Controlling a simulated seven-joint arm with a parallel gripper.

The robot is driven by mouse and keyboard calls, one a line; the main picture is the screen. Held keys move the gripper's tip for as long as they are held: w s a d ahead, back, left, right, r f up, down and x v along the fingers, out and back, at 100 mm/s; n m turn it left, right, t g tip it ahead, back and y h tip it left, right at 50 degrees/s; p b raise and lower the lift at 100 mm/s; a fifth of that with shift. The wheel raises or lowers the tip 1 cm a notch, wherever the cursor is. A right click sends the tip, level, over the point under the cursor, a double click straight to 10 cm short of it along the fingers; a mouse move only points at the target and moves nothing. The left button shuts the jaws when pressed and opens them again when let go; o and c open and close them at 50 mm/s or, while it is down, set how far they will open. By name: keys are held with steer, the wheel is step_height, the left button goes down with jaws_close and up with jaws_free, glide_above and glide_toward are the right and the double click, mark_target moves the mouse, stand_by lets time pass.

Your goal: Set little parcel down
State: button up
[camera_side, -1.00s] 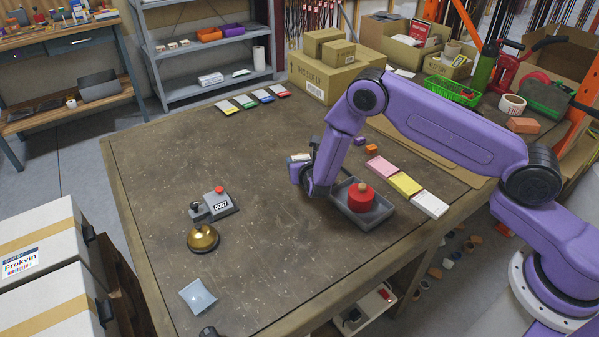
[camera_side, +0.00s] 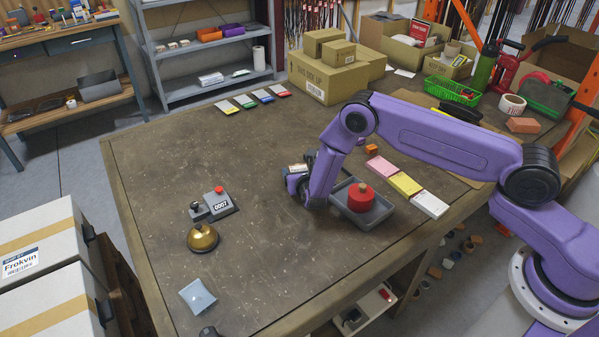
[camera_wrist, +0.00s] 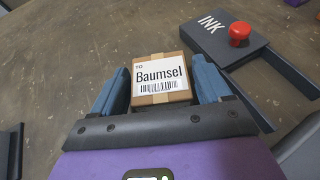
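In the wrist view, the little parcel (camera_wrist: 162,84) is a small brown cardboard box with tape and a white label reading "Baumsel". It sits between the two blue fingers of my gripper (camera_wrist: 161,82), which appear to press against its sides. The parcel is low at the table top; whether its underside touches the surface is hidden. In the side view, my gripper (camera_side: 299,180) is low over the middle of the table, left of a grey tray, and my arm mostly hides the fingers.
A dark ink pad (camera_wrist: 229,47) with a red knob lies just right of the parcel. The grey tray (camera_side: 367,218) holds a red round object (camera_side: 361,197). The table between is clear.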

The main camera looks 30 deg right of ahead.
steer(key=shift+o, duration=0.6)
steer(key=shift+r, duration=0.2)
steer(key=v, duration=1.2)
steer(key=s+d+r+m+g+h, duration=0.3)
steer(key=s+d+r+m+g, duration=0.3)
steer(key=s+r+m, duration=0.7)
steer(key=s+d+r+m+g+y, duration=0.1)
steer(key=s+r+m+g+y, duration=0.2)
steer(key=s, duration=0.9)
steer(key=s+d+r+m+g+y, duration=0.1)
steer(key=s+r+y, duration=0.4)
steer(key=s, duration=0.6)
steer(key=shift+s+d+m+g+y, duration=0.4)
steer(key=shift+m+g, duration=0.5)
steer(key=shift+g, duration=0.3)
